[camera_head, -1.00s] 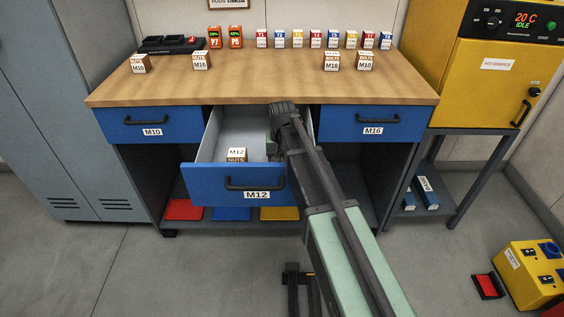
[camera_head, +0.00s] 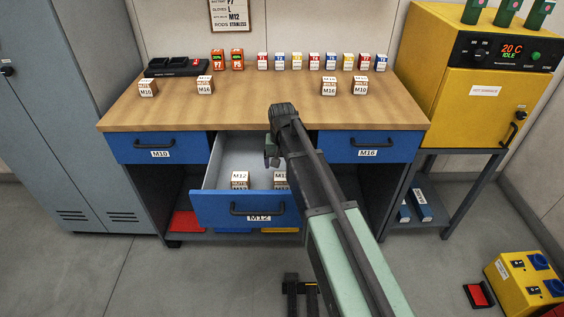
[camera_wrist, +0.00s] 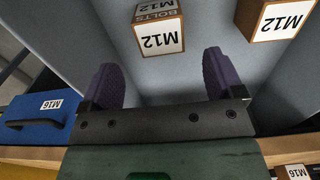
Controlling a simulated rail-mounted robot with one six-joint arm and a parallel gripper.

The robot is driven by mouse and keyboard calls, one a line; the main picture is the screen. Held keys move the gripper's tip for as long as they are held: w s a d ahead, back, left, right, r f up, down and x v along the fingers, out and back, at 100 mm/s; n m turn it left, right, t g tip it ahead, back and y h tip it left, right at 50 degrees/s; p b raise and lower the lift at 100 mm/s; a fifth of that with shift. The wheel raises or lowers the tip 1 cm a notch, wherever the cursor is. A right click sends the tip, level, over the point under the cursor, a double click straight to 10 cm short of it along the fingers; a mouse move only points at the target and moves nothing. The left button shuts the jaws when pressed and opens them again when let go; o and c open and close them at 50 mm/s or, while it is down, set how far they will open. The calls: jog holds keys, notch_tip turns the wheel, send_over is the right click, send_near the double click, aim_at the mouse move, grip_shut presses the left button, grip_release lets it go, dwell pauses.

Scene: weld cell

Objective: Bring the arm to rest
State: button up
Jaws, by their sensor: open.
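My gripper (camera_head: 272,156) is over the open M12 drawer (camera_head: 230,207). In the wrist view its two dark fingers (camera_wrist: 160,72) stand wide apart with nothing between them. Two M12 boxes stand in the drawer: the left one (camera_head: 239,180) and the right one (camera_head: 281,179), which my arm partly covers. In the wrist view a box marked M12 BOLTS (camera_wrist: 158,40) lies beyond the fingertips, apart from them, and another M12 box (camera_wrist: 280,22) is at the upper right.
The bench top (camera_head: 230,112) carries M10 and M16 boxes, a charger (camera_head: 172,67) and a row of small coloured boxes. The M10 drawer (camera_head: 160,146) and M16 drawer (camera_head: 367,145) are shut. A yellow oven (camera_head: 480,85) stands right, a grey locker (camera_head: 75,120) left.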

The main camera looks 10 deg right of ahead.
notch_tip(320, 180, up, 3)
jog(key=shift+f+p, duration=0.1)
jog(key=shift+p, duration=0.45)
jog(key=shift+f, duration=0.15)
jog(key=shift+c, duration=0.3)
